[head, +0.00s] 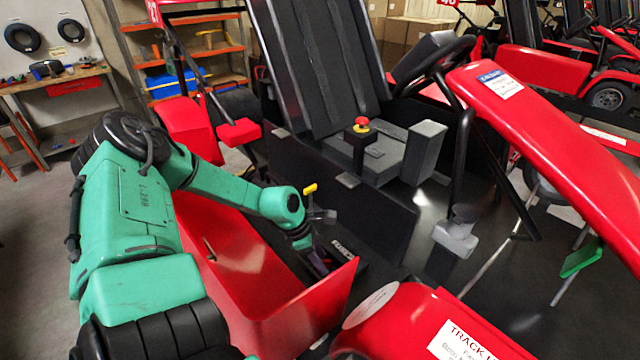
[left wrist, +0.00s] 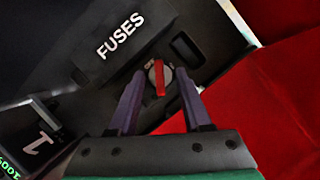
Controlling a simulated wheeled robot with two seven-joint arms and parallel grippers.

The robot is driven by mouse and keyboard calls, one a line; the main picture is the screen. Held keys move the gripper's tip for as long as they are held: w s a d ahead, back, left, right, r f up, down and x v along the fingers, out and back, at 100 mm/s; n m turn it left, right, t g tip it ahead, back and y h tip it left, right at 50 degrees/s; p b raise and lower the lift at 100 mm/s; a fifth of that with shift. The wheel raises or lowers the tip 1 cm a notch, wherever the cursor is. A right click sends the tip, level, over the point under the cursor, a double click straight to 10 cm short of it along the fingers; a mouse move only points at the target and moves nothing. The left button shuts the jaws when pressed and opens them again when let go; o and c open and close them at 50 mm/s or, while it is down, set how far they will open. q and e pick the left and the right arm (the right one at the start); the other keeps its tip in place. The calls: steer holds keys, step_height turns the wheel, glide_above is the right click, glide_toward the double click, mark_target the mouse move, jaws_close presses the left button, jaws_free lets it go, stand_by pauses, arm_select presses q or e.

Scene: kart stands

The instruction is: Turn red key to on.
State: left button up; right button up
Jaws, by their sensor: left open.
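The red key (left wrist: 159,78) sits in a round grey switch on a dark panel, in the middle of the left wrist view. Its bar stands nearly upright in that picture. My left gripper (left wrist: 158,92) is open, with one finger on each side of the key; I cannot tell whether either finger touches it. In the head view my left gripper (head: 318,262) reaches down inside the red side bodywork of the kart, and the key is hidden there. My right gripper is not in view.
A panel marked FUSES (left wrist: 122,38) lies beside the key, with a dark slot (left wrist: 187,50) on its other side. Red bodywork (left wrist: 285,85) stands close on the right. In the head view, the seat (head: 325,60) and steering wheel (head: 436,62) are farther back.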

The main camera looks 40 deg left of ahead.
arm_select(q)
jaws_close()
steer(key=shift+f+m+b, duration=0.1)
steer(key=shift+m+b, duration=0.2)
steer(key=shift+b, duration=0.05)
steer(key=shift+w+m+g+h+b, duration=0.1)
steer(key=shift+m+g+h+b, duration=0.35)
steer(key=shift+m+b, duration=0.85)
steer(key=shift+a+m+g+h+b, duration=0.1)
steer(key=shift+m+g+h+b, duration=0.25)
steer(key=shift+m+b, duration=1.25)
steer(key=shift+b, duration=0.45)
